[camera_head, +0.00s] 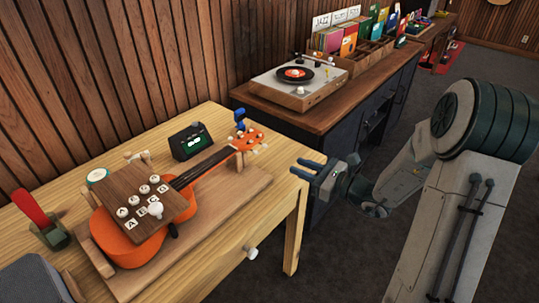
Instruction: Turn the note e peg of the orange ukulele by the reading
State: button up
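The orange ukulele (131,248) lies on its back on a wooden cradle board (215,210) on the light wood table. Its orange headstock (247,140) points to the back right, with small pale pegs along its edges. I cannot tell which peg is the note e peg. A dark tuner box (190,142) with a green display stands behind the neck; its reading is too small to make out. My gripper (302,168) is in the air to the right of the headstock, apart from it. Its two blue-grey fingers point left, spread and empty.
A brown panel (137,184) with several white knobs and lettered tiles covers part of the ukulele's body. A blue object (239,118) stands by the headstock. A record player (298,82) sits on the cabinet behind. Dark open floor lies right of the table.

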aim_at(267, 147)
jog(key=shift+m+t+h, duration=0.3)
jog(key=shift+m+t, duration=0.4)
jog(key=shift+m, duration=0.2)
jog(key=x, duration=0.4)
jog(key=w+d+x, duration=0.1)
jog(key=x, duration=0.4)
jog(key=f+x, duration=0.1)
jog(key=x, duration=0.3)
jog(key=shift+w+a+f, duration=0.1)
jog(key=shift+w+f, duration=0.05)
jog(key=shift+w, duration=0.35)
grip_shut()
